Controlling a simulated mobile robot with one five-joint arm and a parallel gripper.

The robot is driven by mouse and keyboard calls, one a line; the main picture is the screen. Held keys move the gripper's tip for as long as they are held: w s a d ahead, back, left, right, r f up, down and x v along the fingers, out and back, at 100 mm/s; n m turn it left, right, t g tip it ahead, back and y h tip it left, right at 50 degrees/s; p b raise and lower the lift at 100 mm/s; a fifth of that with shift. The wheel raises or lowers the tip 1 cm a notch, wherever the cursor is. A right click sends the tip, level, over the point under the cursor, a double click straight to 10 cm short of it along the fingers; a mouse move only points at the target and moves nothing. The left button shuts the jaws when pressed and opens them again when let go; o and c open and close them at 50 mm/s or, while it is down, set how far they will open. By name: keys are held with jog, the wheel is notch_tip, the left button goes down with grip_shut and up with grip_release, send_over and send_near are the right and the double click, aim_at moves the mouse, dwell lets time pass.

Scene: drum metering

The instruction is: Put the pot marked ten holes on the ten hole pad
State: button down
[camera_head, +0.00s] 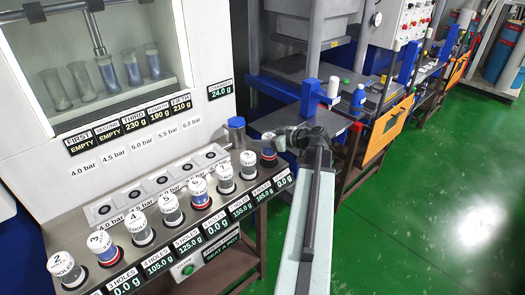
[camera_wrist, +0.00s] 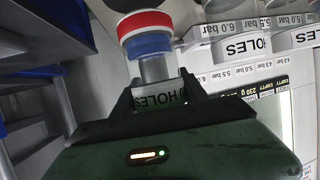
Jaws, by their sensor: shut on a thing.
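My gripper (camera_head: 283,139) is at the far right end of the row of pots, shut on a pot (camera_head: 268,152). In the wrist view the held pot (camera_wrist: 157,68) has a clear grey body, with red, white and blue bands at the end away from the jaws. Its white label between the fingers (camera_wrist: 160,95) reads "HOLES" after a partly hidden number ending in 0. The last readout at the right end of the panel (camera_head: 286,180) shows 0.0 g. The pad under the held pot is hidden in the head view, so I cannot tell whether they touch.
Several numbered pots, including pot 2 (camera_head: 66,270), pot 4 (camera_head: 138,227) and pot 5 (camera_head: 170,208), stand along the metal shelf. A blue-framed machine (camera_head: 290,90) is beyond. Green floor (camera_head: 430,200) lies open at right.

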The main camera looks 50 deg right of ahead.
notch_tip(320, 180, down, 3)
jog(key=shift+f+b, duration=0.2)
jog(key=shift+b, duration=0.9)
jog(key=shift+r, duration=0.25)
jog(key=shift+f, duration=0.2)
jog(key=c, duration=0.6)
grip_release()
jog(key=shift+r, duration=0.1)
